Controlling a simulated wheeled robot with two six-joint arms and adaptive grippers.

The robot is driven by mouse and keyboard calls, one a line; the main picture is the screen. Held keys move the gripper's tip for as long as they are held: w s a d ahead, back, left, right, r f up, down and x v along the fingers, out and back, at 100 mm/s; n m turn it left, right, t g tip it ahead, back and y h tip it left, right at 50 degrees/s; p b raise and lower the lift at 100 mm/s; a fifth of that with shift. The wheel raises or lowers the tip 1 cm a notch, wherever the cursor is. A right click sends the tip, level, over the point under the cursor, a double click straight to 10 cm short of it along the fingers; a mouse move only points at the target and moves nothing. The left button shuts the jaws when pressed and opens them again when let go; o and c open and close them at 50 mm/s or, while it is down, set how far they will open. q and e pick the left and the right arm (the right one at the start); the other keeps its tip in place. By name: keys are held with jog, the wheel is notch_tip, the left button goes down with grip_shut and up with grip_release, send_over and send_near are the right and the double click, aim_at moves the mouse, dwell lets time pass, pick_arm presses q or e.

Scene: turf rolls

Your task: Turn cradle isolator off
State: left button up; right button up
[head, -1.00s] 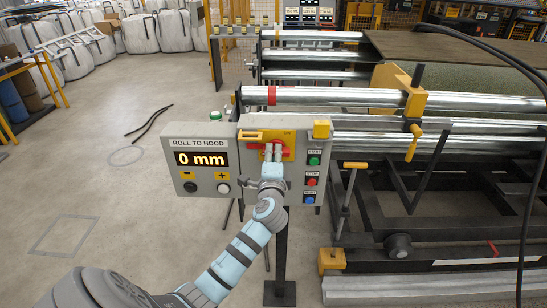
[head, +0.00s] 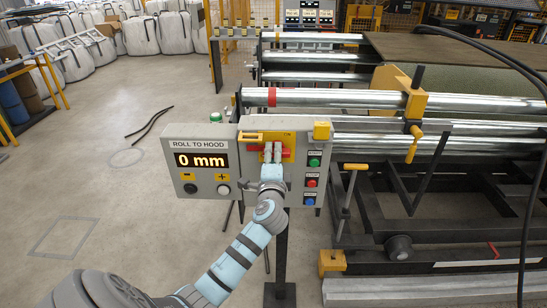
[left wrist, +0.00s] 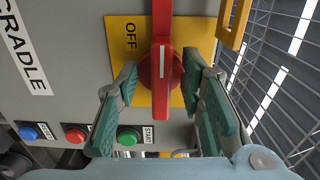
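The cradle isolator has a red bar handle (left wrist: 162,75) on a yellow plate (left wrist: 118,50) marked OFF. In the left wrist view the bar stands upright, crossing the plate; in the head view the handle (head: 287,152) lies roughly level. My left gripper (head: 272,150) is at the isolator, partly hiding it in the head view. In the left wrist view its fingers (left wrist: 160,72) are open, one on each side of the bar, with gaps visible between bar and fingers. The CRADLE label (left wrist: 25,45) is beside the plate. My right gripper is not in view.
Green (left wrist: 128,135), red (left wrist: 75,133) and blue (left wrist: 35,131) buttons are close to the left gripper. A display box (head: 202,160) reading 0 mm adjoins the panel. Metal rollers (head: 350,98) stand behind and to the right. A yellow bracket (left wrist: 232,22) is near the plate.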

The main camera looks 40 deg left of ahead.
pick_arm(q)
jog(key=v, duration=1.2)
